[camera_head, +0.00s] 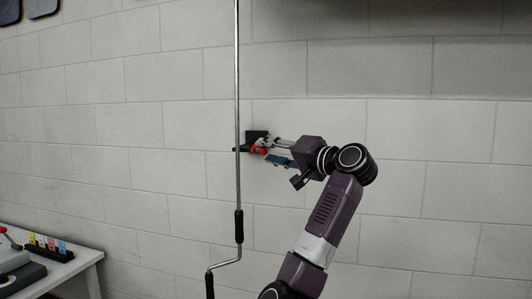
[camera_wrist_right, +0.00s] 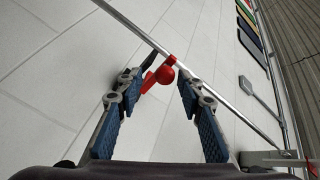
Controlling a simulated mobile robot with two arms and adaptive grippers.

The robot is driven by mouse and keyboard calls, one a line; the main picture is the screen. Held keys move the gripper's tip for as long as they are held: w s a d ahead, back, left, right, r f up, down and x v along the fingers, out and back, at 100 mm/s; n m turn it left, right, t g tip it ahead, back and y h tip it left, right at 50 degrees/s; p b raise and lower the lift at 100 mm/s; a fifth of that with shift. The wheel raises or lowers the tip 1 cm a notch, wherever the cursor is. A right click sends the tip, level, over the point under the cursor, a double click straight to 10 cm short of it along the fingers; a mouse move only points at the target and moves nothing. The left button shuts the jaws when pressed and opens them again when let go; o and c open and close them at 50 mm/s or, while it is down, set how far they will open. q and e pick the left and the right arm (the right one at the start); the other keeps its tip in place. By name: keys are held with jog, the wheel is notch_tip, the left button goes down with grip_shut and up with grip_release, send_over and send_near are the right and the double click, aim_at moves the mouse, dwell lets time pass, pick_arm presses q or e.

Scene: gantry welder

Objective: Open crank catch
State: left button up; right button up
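The crank (camera_head: 238,90) is a thin metal rod hanging upright before the wall, with a bent handle and black grips at its lower end. The catch (camera_head: 260,149) is a small red piece at the rod, by a black bracket (camera_head: 256,136). In the right wrist view the catch (camera_wrist_right: 158,77) shows a red ball and tab beside the slanting rod (camera_wrist_right: 145,32). My right gripper (camera_head: 268,150) is close to the catch. In the wrist view its fingers (camera_wrist_right: 159,82) are apart, with the red catch in the gap between their tips; contact cannot be told. My left gripper is out of view.
A pale block wall (camera_head: 440,140) stands behind the crank. A white table (camera_head: 75,264) at the lower left bears a row of coloured pieces (camera_head: 47,244). The space to the right of my right arm is clear.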

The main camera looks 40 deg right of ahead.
jog(key=s, duration=1)
jog(key=shift+s+a, duration=0.15)
jog(key=shift+a, duration=0.25)
jog(key=shift+f, duration=0.1)
